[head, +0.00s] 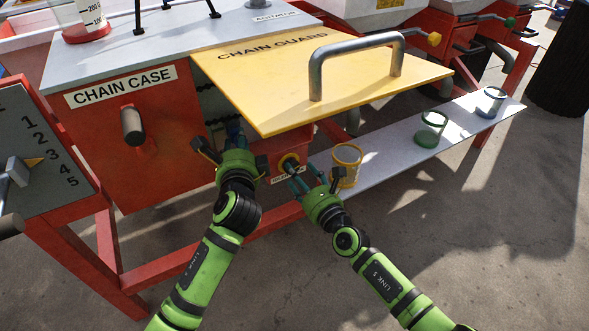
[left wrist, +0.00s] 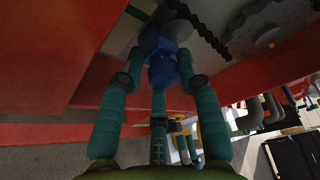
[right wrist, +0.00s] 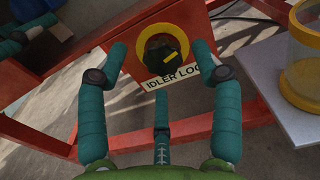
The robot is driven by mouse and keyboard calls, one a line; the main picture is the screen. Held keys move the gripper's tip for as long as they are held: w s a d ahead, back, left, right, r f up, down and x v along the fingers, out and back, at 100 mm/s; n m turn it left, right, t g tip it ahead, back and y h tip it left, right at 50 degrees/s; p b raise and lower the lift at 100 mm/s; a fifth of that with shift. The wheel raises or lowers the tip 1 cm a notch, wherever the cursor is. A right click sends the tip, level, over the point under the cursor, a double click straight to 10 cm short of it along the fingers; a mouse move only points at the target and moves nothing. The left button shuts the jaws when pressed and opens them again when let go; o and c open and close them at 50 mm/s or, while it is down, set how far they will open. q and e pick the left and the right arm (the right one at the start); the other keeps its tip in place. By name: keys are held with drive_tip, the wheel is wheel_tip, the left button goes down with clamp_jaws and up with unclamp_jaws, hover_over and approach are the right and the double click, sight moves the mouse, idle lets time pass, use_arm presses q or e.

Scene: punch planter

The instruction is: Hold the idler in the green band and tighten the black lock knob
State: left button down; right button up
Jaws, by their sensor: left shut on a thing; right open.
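The black lock knob (right wrist: 165,52) with a yellow pointer mark sits in a yellow ring above the IDLER LOCK label (right wrist: 172,76) in the right wrist view. My right gripper (head: 302,180) is open just in front of it, its fingers spread to either side. My left gripper (head: 232,140) is below the chain guard, shut on the blue idler handle (left wrist: 162,66). In the left wrist view a dark chain (left wrist: 205,38) and grey sprocket (left wrist: 265,30) show beyond the handle. I cannot make out the green band.
A yellow-rimmed clear cup (head: 346,163) stands on the grey shelf (head: 385,150) right of my right gripper. The red chain case (head: 165,160) is at left.

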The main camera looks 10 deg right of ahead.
drive_tip(key=shift+x, duration=1.35)
